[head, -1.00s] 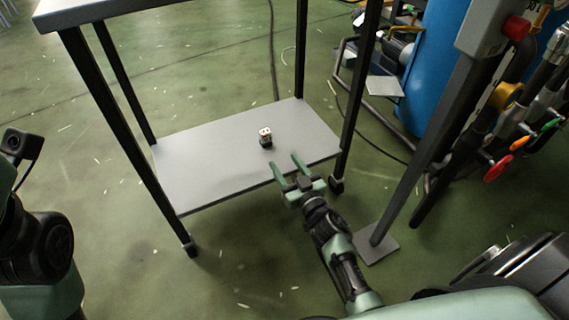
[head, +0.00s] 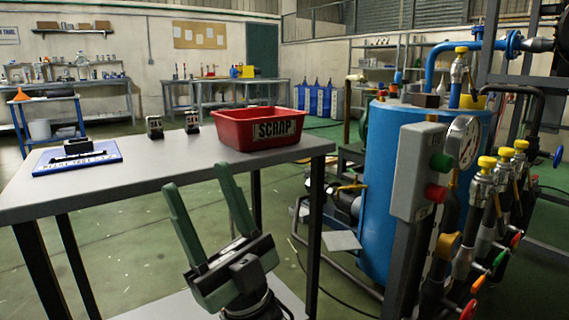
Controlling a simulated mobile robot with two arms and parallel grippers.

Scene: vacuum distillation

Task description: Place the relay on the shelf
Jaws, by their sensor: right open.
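My right gripper (head: 198,178) is open in front of the table, with its two green fingers pointing up and nothing between them. Two small dark relay-like blocks with pale tops stand upright on the grey tabletop (head: 110,175), one on the left (head: 154,129) and one on the right (head: 192,123). The gripper is nearer to me and apart from them. Only a strip of the lower shelf (head: 165,308) shows at the bottom; no relay is visible on it, and my gripper covers part of it. My left gripper is out of view.
A red SCRAP bin (head: 258,130) stands at the tabletop's right. A blue board with a dark block (head: 78,157) lies at its left. A blue tank (head: 380,180), a grey control box (head: 417,170) and valves (head: 480,190) stand to the right.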

